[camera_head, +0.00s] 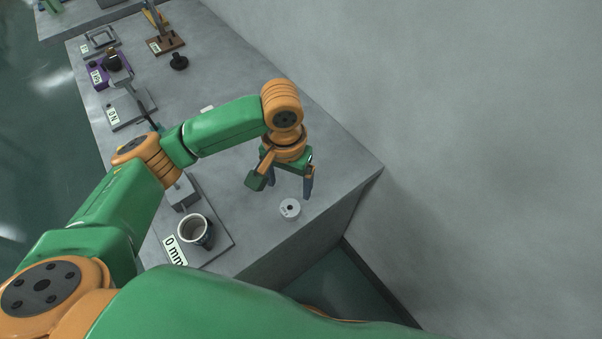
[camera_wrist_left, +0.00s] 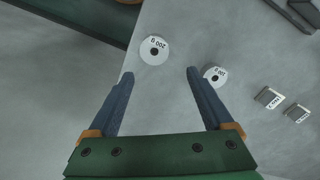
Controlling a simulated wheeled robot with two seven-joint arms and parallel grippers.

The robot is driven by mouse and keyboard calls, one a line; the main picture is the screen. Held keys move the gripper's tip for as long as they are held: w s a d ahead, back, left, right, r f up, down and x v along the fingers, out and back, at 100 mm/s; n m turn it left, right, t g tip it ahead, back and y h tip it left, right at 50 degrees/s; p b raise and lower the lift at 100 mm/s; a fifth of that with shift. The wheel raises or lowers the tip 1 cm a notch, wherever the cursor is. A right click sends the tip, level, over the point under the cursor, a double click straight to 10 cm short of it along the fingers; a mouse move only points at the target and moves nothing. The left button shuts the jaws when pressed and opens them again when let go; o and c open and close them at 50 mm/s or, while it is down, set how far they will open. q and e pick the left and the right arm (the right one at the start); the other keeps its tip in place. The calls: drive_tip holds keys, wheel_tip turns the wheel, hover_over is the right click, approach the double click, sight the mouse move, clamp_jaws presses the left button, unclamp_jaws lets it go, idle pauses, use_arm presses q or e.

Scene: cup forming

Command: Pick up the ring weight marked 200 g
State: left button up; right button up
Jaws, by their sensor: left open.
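The ring weight marked 200 g (camera_wrist_left: 154,49) is a pale grey disc with a dark centre hole, its label upside down in the left wrist view. It lies flat near the table edge, and it appears to be the disc in the head view (camera_head: 290,209). My left gripper (camera_head: 290,188) is open and empty above the table. In the left wrist view its fingertips (camera_wrist_left: 160,73) are spread, with the weight beyond the gap between them. A second, smaller ring weight (camera_wrist_left: 215,76) lies by the right fingertip; its label is hard to read. My right gripper is not in view.
Two small labelled blocks (camera_wrist_left: 267,97) lie to the right in the left wrist view. More fixtures line the table's left side. A wall bounds the table's right.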

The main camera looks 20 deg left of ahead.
sight(290, 202)
use_arm(q)
drive_tip(key=shift+w+a+f, duration=0.1)
drive_tip(key=shift+w+f, duration=0.4)
drive_tip(key=shift+w, duration=0.25)
drive_tip(key=shift+s+f, duration=0.35)
drive_tip(key=shift+f, duration=0.15)
drive_tip(key=s+f, duration=0.3)
drive_tip(key=shift+s+d+f, duration=0.1)
drive_tip(key=shift+s+d, duration=0.2)
drive_tip(key=shift+d, duration=0.05)
drive_tip(key=shift+w+f, duration=0.6)
drive_tip(key=shift+w, duration=0.3)
drive_tip(key=c, duration=0.4)
drive_tip(key=shift+s+r, duration=0.15)
drive_tip(key=shift+s, duration=0.15)
drive_tip(key=c, duration=0.7)
clamp_jaws()
drive_tip(key=shift+w, duration=0.15)
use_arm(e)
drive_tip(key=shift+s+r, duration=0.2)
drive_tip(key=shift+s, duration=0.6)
